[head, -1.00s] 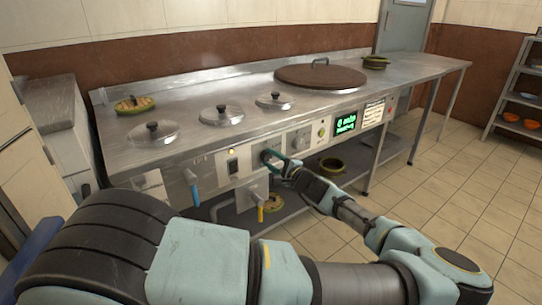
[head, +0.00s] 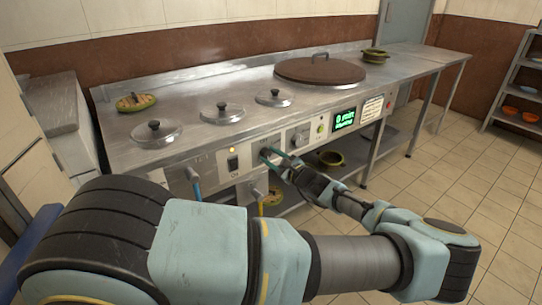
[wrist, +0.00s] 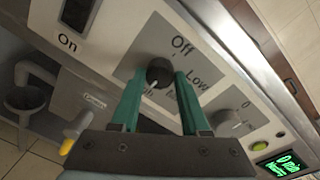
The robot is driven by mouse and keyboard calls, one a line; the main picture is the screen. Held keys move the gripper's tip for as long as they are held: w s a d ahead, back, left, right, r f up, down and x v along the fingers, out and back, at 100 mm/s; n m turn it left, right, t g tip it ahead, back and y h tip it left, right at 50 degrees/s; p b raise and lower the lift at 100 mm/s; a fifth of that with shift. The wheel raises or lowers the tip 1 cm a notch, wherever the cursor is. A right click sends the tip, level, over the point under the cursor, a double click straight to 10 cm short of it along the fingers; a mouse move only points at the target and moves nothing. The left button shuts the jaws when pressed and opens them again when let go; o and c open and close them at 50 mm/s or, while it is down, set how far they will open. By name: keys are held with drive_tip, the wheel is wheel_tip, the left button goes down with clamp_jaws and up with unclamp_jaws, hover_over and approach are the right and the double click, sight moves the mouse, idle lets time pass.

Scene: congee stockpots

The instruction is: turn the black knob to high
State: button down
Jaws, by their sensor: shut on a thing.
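The black knob (wrist: 158,72) sits on a grey plate on the stove's front panel, and in the head view (head: 264,153) it is small and partly covered. Around it I read "Off" above and "Low" to the right; other labels below are partly hidden by my fingers, one ending in "h". A pale mark shows on the knob's lower edge, by that label. My gripper (wrist: 160,80) has its teal fingers on both sides of the knob, shut on it. The gripper also shows in the head view (head: 272,158), at the panel.
An "On" switch (head: 233,163) is left of the knob. A second knob (wrist: 228,122), a green button (head: 320,128) and a green display (head: 344,118) are to its right. A yellow-handled tap (wrist: 72,138) hangs below. Lidded pots (head: 222,112) stand on the counter above.

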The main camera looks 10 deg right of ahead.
idle(0.4)
drive_tip(key=shift+c, duration=2)
unclamp_jaws()
drive_tip(key=v, duration=1)
drive_tip(key=shift+s+d+b, duration=0.2)
drive_tip(key=shift+s+b, duration=0.15)
drive_tip(key=shift+b, duration=0.1)
